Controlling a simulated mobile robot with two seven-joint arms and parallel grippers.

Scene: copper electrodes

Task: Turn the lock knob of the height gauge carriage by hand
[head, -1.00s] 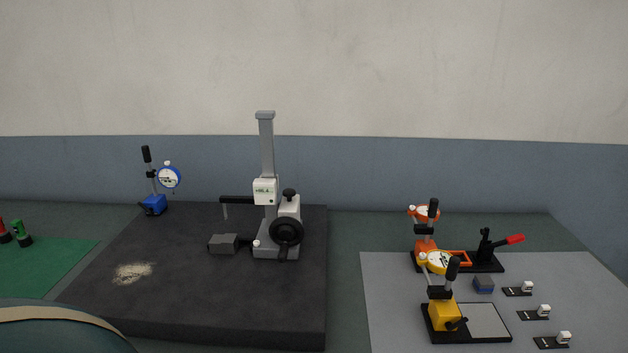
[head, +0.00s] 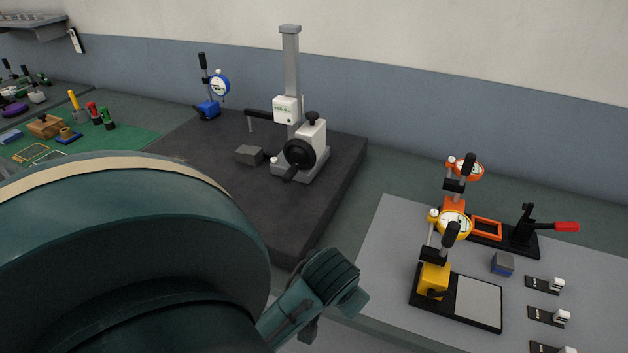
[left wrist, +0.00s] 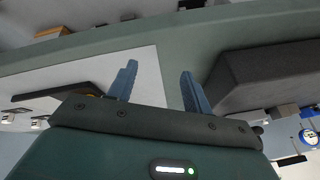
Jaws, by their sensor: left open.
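The height gauge stands on the dark granite plate (head: 232,205) in the head view, with an upright grey column (head: 291,72). Its white carriage (head: 312,134) has a small black knob (head: 313,118) on top and a black handwheel (head: 299,153) in front. I cannot tell for certain which is the lock knob. My left gripper (left wrist: 159,68) shows in the left wrist view with its two blue fingers apart and nothing between them. It is beside the granite plate, apart from the gauge. Its fingers are not clearly seen in the head view. My right gripper is not in view.
A blue dial stand (head: 207,108) stands behind the gauge at left. On the grey mat (head: 385,235) at right are a yellow dial stand (head: 433,280), an orange one (head: 454,205) and a red-handled clamp (head: 523,232). The front of the granite plate is clear.

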